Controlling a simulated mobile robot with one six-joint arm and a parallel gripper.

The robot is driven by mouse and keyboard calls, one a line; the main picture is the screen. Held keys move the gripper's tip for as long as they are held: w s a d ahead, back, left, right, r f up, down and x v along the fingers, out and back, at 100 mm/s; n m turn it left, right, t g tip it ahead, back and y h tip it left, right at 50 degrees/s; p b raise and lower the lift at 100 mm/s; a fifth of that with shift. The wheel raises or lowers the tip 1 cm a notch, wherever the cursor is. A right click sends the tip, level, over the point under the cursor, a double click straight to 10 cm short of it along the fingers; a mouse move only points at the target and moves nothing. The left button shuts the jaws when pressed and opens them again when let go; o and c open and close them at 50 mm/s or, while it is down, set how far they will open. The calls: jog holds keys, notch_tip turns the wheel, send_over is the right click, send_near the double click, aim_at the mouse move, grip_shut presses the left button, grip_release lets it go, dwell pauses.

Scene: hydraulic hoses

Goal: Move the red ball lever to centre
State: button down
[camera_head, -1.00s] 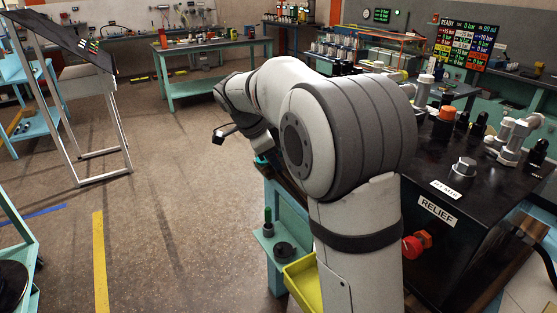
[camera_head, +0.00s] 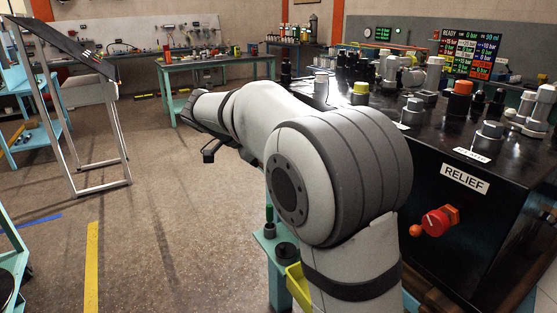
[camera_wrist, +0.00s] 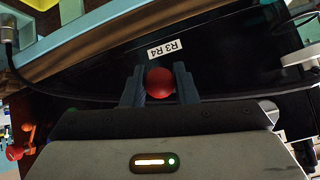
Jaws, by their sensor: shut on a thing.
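In the wrist view, a red ball (camera_wrist: 160,83), the knob of the lever, sits between the two dark fingers of my gripper (camera_wrist: 159,85). The fingers are shut on it, one on each side. The lever's shaft below the ball is hidden, so its tilt cannot be told. A white label reading R3 R4 (camera_wrist: 165,49) is on the black surface just beyond the ball. In the head view my arm hides the gripper and the red ball.
The black bench unit (camera_head: 470,150) with several fittings stands at the right of the head view. A red knob (camera_head: 436,222) is on its front by the RELIEF label (camera_head: 465,179). A dark hose (camera_wrist: 70,97) runs near the fingers.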

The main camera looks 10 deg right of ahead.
jog(key=shift+w, duration=0.1)
jog(key=c, duration=1.2)
grip_release()
jog(key=shift+w+f, duration=0.15)
jog(key=shift+w, duration=0.05)
jog(key=shift+c, duration=0.2)
jog(key=shift+o, duration=0.4)
jog(key=shift+s, duration=0.1)
jog(key=v, duration=0.8)
jog(key=shift+p, duration=0.3)
